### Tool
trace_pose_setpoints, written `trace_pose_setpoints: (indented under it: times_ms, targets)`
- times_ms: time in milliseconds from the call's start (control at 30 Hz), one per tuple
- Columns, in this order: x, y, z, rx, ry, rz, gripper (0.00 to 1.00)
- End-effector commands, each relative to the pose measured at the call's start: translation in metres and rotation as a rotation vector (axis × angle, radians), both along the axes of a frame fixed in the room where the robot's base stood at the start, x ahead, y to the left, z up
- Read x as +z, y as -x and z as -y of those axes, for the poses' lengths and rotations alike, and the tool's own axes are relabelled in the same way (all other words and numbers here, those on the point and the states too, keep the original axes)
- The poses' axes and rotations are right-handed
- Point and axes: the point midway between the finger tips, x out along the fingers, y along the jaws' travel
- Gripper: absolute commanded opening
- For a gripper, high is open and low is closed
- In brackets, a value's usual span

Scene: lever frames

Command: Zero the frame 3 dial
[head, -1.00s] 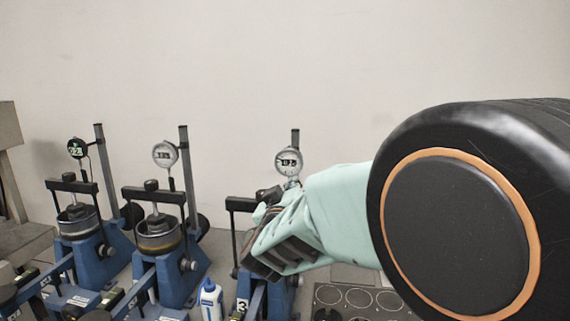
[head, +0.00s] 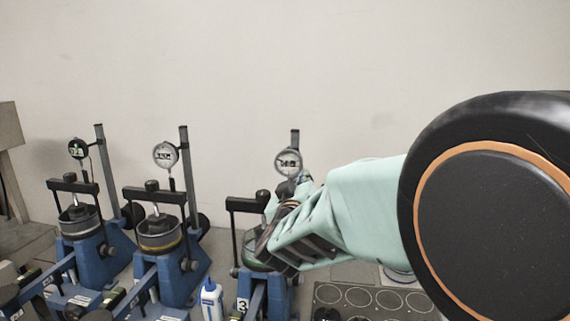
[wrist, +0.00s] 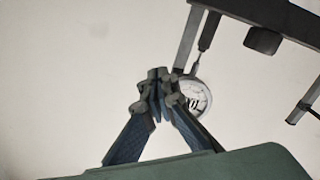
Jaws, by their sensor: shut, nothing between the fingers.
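The frame 3 dial (head: 288,162) is a round, light-faced gauge on a grey post, above the blue frame marked 3 (head: 266,292). Its display is too small to read. My gripper (head: 282,215) is in front of frame 3, just below the dial, and hides part of the frame. In the wrist view the dial (wrist: 198,97) is partly behind my gripper (wrist: 157,84), whose fingertips are together with nothing between them. The tips appear close to the dial's edge; I cannot tell whether they touch it.
A white bottle (head: 211,299) stands left of frame 3. A dark panel with circles (head: 372,300) lies to the right. The wall behind is bare.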

Motion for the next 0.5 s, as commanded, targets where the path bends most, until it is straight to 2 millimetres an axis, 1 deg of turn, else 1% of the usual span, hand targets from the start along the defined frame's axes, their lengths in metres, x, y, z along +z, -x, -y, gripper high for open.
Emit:
trace_pose_setpoints:
  times_ms: [33,267,367,500]
  targets:
    - [0.003,0.000,-0.004,0.009,0.001,0.008,0.00]
    - [-0.002,0.002,0.001,0.010,0.002,0.005,0.00]
    - [-0.003,0.008,0.000,0.010,0.001,0.002,0.00]
    - [-0.003,0.025,-0.002,0.008,0.000,0.001,0.00]
